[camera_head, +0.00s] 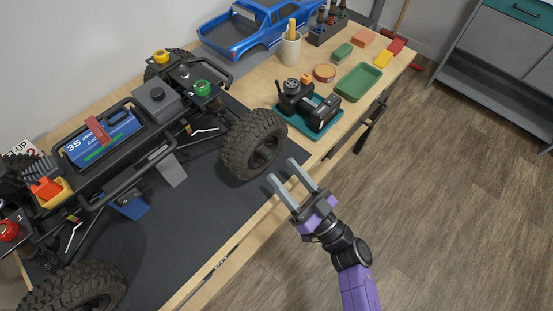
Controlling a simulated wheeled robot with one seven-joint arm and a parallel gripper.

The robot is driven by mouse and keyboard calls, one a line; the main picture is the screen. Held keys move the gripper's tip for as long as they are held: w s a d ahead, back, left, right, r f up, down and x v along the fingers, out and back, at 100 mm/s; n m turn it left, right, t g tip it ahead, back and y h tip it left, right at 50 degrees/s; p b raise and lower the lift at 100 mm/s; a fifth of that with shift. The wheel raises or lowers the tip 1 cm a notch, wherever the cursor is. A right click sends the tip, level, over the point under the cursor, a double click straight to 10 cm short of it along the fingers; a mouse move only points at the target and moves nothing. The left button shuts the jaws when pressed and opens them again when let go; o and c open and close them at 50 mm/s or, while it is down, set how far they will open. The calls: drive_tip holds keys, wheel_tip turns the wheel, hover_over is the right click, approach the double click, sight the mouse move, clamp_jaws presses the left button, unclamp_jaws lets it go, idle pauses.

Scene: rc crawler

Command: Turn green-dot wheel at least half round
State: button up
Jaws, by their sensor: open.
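The RC crawler (150,98) stands on a dark mat on the workbench, at the left. A green knob (203,88) sits on top of its shock tower, above the nearby wheel (253,145), a black knobbly tyre at the bench's front side. I take this as the green-dot wheel; no green dot shows on the tyre itself. My gripper (281,172) is open and empty, just in front of and to the right of this wheel, with its two grey fingers pointing toward it. The fingers look apart from the tyre, though the exact gap is hard to tell.
A black transmitter on a teal tray (325,127) stands close right of the wheel. Behind are a green tray (358,82), a cup (290,49) and a blue truck body (247,27). Another wheel (78,290) is at lower left. Open floor lies right of the bench edge.

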sight(271, 157)
drive_tip(key=shift+x, duration=2)
clamp_jaws()
